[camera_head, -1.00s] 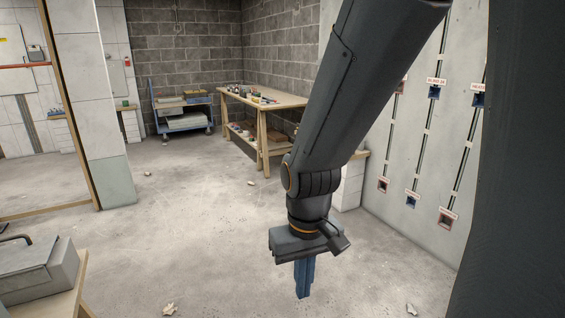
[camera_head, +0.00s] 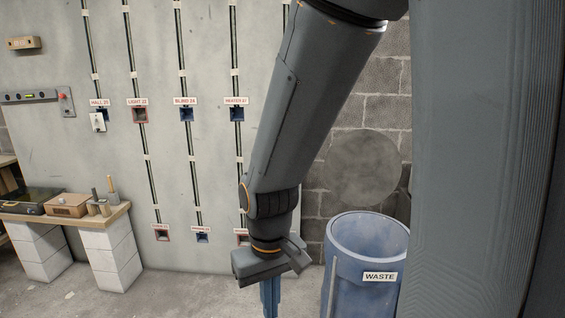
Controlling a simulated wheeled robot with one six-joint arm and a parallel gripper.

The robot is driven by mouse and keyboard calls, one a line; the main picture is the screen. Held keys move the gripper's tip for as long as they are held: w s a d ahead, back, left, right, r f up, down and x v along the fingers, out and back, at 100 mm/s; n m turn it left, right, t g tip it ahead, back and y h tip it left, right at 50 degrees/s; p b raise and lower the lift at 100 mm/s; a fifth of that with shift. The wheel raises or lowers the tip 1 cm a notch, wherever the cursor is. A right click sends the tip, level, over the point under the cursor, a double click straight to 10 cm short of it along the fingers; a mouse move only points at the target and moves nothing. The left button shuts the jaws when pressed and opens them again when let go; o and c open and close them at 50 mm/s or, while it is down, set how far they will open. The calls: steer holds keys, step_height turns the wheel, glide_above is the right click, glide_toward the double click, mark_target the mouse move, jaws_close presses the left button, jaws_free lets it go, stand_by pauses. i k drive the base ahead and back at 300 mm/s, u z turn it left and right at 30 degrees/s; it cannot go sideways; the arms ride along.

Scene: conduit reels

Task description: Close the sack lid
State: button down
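A blue round waste bin (camera_head: 345,250), labelled WASTE, stands at the right, open at the top. A grey round disc (camera_head: 363,168) stands upright above its back rim, against the block wall; it looks like a raised lid. Whether this is the sack lid I cannot tell; no sack shows. My gripper (camera_head: 270,300) hangs pointing down, left of the bin and apart from it in the picture. Its blue fingers are seen narrow and close together, and the bottom edge cuts off their tips. I see nothing held.
A bench (camera_head: 68,215) on white blocks stands at the left with a wooden box and tools on it. The wall has several vertical conduits with labelled boxes (camera_head: 186,114). Bare floor (camera_head: 170,295) lies between bench and bin.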

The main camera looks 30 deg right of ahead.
mark_target(363, 168)
steer(key=z, duration=0.85)
steer(key=i, duration=0.9)
steer(key=z, duration=0.55)
